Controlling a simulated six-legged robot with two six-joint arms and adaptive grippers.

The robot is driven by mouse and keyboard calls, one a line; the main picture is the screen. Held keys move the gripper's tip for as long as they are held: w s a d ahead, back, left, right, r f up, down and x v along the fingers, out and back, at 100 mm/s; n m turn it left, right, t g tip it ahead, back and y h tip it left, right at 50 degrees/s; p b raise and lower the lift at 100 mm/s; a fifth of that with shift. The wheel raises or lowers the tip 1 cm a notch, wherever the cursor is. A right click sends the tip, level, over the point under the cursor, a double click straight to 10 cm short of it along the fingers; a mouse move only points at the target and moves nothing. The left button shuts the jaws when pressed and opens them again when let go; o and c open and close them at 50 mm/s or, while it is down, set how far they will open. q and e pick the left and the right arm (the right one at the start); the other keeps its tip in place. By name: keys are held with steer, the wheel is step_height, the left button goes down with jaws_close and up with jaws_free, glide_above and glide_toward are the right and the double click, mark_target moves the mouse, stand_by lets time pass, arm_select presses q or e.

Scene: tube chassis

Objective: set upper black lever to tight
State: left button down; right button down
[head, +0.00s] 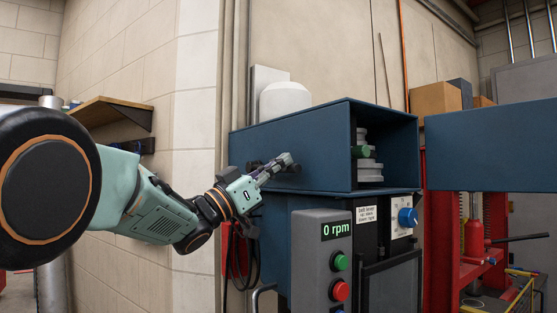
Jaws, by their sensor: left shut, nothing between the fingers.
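A blue machine housing (300,143) stands in the middle of the head view. Small dark parts show on its side at my left gripper (287,160); one, a black knob-like piece (294,168), looks like the end of the upper black lever. My gripper covers most of this spot, so the lever's shape and setting cannot be read. My left gripper is shut and empty, its fingertips at or very near the black piece. Whether they touch it is unclear. My right gripper is not in view.
The housing's blue door (490,146) stands open to the right, showing grey stepped pulleys (369,165). Below are a control box (323,260) reading 0 rpm and a blue knob (407,217). A red press frame (440,240) stands right. A wooden shelf (108,108) is at left.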

arm_select(q)
steer(key=f+m+g, duration=0.1)
steer(key=f+m, duration=0.1)
steer(key=f+m+g+h+b, duration=0.1)
steer(key=m+g, duration=0.1)
steer(key=w+f+m+g+b, duration=0.1)
steer(key=f+m, duration=0.1)
steer(key=m, duration=0.1)
steer(key=shift+a+f+g+h, duration=0.3)
steer(key=shift+a+h, duration=0.05)
steer(key=shift+h, duration=0.05)
steer(key=shift+f, duration=0.1)
steer(key=shift+a, duration=0.1)
